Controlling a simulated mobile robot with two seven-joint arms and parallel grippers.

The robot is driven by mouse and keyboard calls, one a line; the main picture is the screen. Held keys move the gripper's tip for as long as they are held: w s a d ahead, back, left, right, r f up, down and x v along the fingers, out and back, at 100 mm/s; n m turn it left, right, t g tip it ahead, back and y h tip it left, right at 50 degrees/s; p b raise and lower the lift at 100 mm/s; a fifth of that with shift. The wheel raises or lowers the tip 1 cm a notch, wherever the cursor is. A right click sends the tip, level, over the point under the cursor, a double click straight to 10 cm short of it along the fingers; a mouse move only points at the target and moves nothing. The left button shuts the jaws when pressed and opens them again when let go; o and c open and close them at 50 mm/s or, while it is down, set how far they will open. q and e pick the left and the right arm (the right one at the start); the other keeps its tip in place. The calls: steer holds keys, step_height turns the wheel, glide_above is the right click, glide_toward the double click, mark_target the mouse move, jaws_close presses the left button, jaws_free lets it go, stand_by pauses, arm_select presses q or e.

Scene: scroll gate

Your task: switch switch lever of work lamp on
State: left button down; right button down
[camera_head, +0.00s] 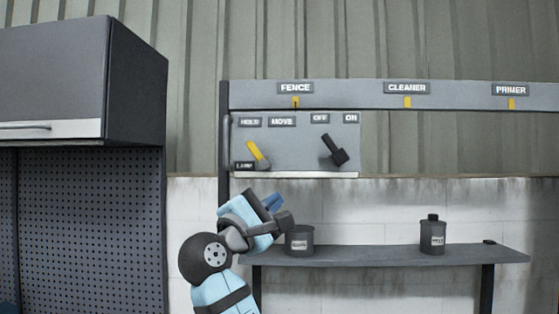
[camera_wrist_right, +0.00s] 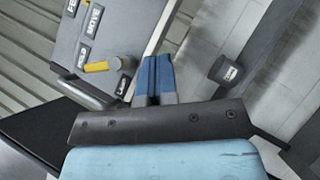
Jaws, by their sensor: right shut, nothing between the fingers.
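The grey switch panel (camera_head: 300,166) hangs on the wall frame, with labels HOLD, MOVE, OFF and ON along its top. A black lever (camera_head: 333,150) sits below OFF and ON, its handle tilted up and left, toward the OFF side. A yellow lever (camera_head: 258,154) at the left of the panel tilts up and left, near a small LAMP label (camera_head: 244,166). It also shows in the right wrist view (camera_wrist_right: 97,67). My right gripper (camera_head: 274,201) is below the panel, shut and empty, apart from both levers; its blue fingers (camera_wrist_right: 155,72) show. My left gripper is not in view.
A shelf (camera_head: 390,257) below holds a dark can (camera_head: 299,239) close to my right gripper and a dark bottle (camera_head: 432,234). A rail (camera_head: 350,97) with FENCE, CLEANER and PRIMER labels runs above the panel. A dark cabinet (camera_head: 55,80) stands at the left.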

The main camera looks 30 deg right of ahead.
mark_target(333, 148)
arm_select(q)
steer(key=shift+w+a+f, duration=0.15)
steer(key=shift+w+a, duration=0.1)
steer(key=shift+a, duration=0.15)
arm_select(e)
steer(key=r, duration=0.1)
steer(key=s+r+m+g, duration=0.1)
steer(key=a+r+g+h, duration=0.1)
steer(key=shift+s+a+r, duration=0.1)
steer(key=shift+s+r, duration=0.05)
steer(key=shift+r, duration=0.05)
